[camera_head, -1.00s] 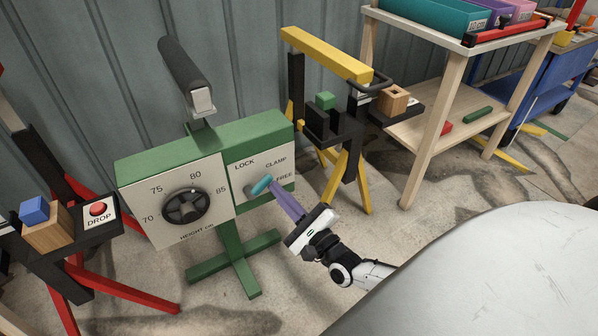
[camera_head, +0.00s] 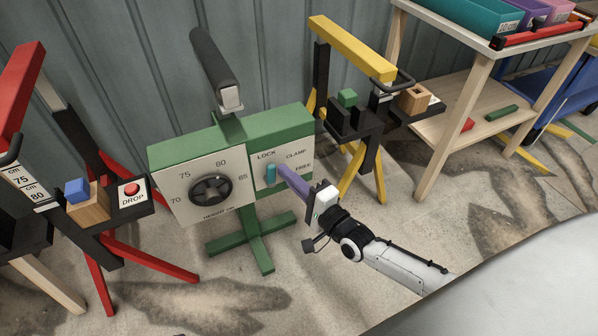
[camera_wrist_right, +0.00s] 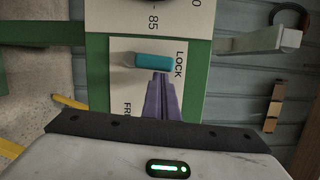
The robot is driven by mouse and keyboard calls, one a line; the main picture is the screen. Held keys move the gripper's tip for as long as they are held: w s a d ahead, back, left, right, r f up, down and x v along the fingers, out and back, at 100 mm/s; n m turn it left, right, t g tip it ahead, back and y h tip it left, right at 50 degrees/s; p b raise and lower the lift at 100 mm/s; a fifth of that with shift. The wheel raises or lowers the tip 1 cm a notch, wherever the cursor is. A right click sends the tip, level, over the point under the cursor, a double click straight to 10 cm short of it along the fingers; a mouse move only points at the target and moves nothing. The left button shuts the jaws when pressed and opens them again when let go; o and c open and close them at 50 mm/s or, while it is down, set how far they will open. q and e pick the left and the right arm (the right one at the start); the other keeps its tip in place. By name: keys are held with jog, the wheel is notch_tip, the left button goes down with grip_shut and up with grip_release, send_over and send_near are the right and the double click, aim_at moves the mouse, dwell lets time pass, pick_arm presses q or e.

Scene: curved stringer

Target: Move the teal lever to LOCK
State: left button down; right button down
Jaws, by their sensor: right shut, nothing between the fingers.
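The teal lever (camera_head: 271,174) is on the pale CLAMP panel (camera_head: 294,178) of the green stand (camera_head: 233,142). It stands nearly upright, its free end just below the word LOCK. In the right wrist view the teal lever (camera_wrist_right: 153,60) also points toward LOCK. My right gripper (camera_head: 284,172) is shut and empty, with its purple fingers against or very close to the lever's right side. The fingertips (camera_wrist_right: 160,77) also show at the lever's edge in the wrist view; I cannot tell whether they touch. My left gripper is not in view.
A black height dial (camera_head: 211,190) is left of the lever panel. A red stand with a DROP button (camera_head: 131,190) is at left, and a yellow stand (camera_head: 352,48) is at right. A wooden shelf (camera_head: 455,120) stands farther right. Floor in front is clear.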

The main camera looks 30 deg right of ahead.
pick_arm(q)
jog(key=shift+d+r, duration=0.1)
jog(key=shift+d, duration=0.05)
pick_arm(e)
jog(key=shift+a+r, duration=0.15)
jog(key=shift+a, duration=0.1)
dwell(0.3)
